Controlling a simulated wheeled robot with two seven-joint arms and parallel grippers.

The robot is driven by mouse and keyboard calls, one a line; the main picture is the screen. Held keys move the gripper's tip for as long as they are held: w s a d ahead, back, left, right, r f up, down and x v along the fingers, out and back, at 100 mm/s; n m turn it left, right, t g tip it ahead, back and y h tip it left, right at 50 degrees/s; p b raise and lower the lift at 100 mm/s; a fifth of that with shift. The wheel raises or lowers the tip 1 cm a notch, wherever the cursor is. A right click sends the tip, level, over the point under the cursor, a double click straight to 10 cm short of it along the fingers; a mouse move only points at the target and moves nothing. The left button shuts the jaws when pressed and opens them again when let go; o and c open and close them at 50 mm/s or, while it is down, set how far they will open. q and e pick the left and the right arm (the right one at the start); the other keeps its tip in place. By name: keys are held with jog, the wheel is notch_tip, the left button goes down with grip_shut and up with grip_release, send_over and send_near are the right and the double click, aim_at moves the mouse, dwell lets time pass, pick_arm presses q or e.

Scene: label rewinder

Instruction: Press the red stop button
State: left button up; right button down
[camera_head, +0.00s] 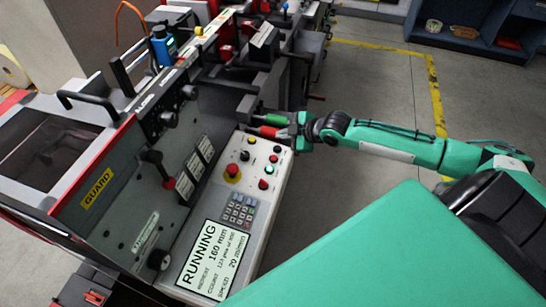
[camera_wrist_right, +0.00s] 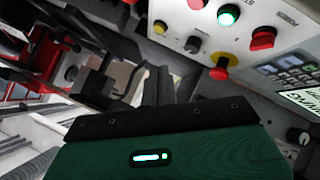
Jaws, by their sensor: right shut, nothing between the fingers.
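The sloped control panel (camera_head: 222,208) carries a red button (camera_head: 263,184) near its right edge, with a green lit button (camera_head: 269,170) just above it. A red mushroom button on a yellow base (camera_head: 232,171) stands to their left. In the right wrist view the red button (camera_wrist_right: 263,38), the green lit button (camera_wrist_right: 228,14) and the red mushroom button (camera_wrist_right: 221,67) show at the upper right. My right gripper (camera_head: 297,127) is shut and empty, beyond the panel's top right end and apart from these buttons. In its wrist view the dark fingers (camera_wrist_right: 159,88) point toward the panel's edge. My left gripper is not visible.
A screen (camera_head: 212,258) reading RUNNING and a keypad (camera_head: 239,208) fill the panel's lower part. Green and red handles (camera_head: 275,120) stick out close to my right gripper. The floor (camera_head: 370,85) right of the machine is open.

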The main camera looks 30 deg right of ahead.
jog(key=f+b, duration=0.1)
jog(key=b, duration=0.6)
send_over(274, 158)
jog(key=s+d, duration=0.1)
jog(key=s, duration=0.1)
jog(key=f, duration=0.6)
jog(key=shift+w+d+f, duration=0.15)
jog(key=shift+w+f, duration=0.05)
jog(key=shift+w, duration=0.05)
jog(key=shift+w+f, duration=0.1)
jog(key=shift+f, duration=0.6)
dwell(0.4)
jog(key=shift+f, duration=0.35)
jog(key=shift+a+f+b, duration=0.2)
jog(key=shift+f+b, duration=0.25)
jog(key=shift+f, duration=0.05)
dwell(0.5)
dwell(0.4)
jog(key=shift+d+r+p, duration=0.1)
jog(key=shift+r+p, duration=0.7)
jog(key=shift+r, duration=0.05)
